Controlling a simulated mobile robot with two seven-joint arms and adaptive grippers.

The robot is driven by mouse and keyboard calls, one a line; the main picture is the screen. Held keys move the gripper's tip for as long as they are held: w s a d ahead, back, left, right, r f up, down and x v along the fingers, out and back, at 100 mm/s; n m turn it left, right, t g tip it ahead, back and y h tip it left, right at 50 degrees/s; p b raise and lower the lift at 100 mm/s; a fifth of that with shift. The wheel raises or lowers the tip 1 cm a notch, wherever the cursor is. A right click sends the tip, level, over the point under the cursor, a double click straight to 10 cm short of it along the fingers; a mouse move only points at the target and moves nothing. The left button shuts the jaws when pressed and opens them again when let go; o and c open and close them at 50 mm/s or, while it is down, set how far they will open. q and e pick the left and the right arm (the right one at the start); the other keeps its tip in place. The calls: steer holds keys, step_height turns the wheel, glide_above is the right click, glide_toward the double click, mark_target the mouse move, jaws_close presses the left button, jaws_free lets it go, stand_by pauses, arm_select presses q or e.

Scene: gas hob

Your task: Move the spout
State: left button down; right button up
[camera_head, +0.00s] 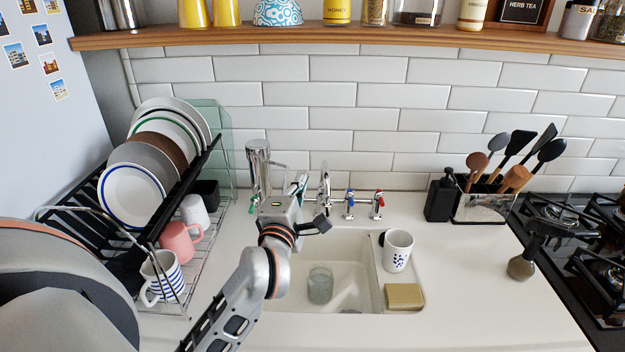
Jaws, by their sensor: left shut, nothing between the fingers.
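The chrome spout (325,181) stands at the back of the sink, against the white tiled wall. It shows as a narrow upright chrome piece, and its lower part is partly hidden. A blue-marked tap handle (349,203) and a red-marked tap handle (377,204) stand to its right. My left gripper (300,182) is just left of the spout in the picture, shut and empty. I cannot tell whether it touches the spout. My left arm covers the left part of the sink basin (345,275). My right gripper is not in view.
A chrome cylindrical fixture (258,165) stands left of my gripper. A dish rack (205,255) with plates and mugs fills the left side. A glass (320,285) is in the basin. A white mug (397,250) and a sponge (404,297) are at its right.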

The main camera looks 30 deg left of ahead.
mark_target(324, 186)
arm_select(q)
steer(key=shift+w+d+r, duration=0.2)
steer(key=shift+w+d, duration=0.15)
steer(key=shift+d, duration=0.2)
steer(key=shift+w+d+r, duration=0.15)
steer(key=shift+w+d, duration=0.2)
steer(key=shift+d, duration=0.2)
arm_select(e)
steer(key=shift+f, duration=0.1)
